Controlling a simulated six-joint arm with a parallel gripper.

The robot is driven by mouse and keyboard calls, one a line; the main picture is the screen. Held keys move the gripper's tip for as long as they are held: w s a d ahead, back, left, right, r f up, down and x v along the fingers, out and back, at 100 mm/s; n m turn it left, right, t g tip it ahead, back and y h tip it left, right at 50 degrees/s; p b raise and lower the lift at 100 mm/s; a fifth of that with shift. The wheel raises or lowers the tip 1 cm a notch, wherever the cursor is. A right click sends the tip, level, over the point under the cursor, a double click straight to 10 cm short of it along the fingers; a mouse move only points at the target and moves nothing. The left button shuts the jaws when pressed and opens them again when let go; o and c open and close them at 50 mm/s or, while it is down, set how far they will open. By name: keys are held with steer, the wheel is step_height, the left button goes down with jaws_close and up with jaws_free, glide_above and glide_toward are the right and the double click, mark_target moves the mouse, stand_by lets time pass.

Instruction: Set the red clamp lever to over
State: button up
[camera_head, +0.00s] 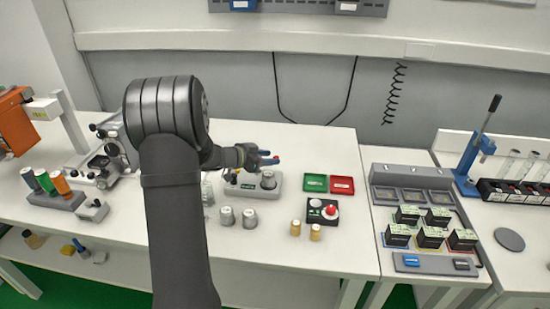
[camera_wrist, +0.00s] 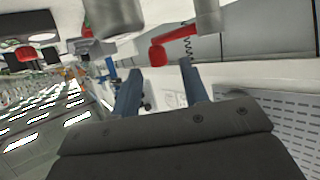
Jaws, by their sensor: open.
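The red clamp lever (camera_wrist: 178,36) shows in the wrist view as a short red arm with a thick rounded end, just past my fingertips. In the head view only a small red spot (camera_head: 276,156) shows at my fingers, probably the lever's end. My gripper (camera_head: 269,157) is above a grey fixture (camera_head: 250,187) with a metal cylinder on it. Its two blue fingers are apart in the wrist view (camera_wrist: 160,74), with nothing held between them. The lever's end lies near the gap; I cannot tell whether it touches a finger. My arm hides part of the bench.
Two metal cylinders (camera_head: 238,217) stand in front of the fixture. Green (camera_head: 315,183) and red (camera_head: 342,185) trays lie to its right, with a black box bearing a red knob (camera_head: 330,211) below them. Two small brass-coloured cylinders (camera_head: 305,231) stand near the front. Bare bench lies behind the trays.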

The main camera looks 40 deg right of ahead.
steer(key=v, duration=1.3)
steer(key=shift+a, duration=0.3)
steer(key=shift+s, duration=0.1)
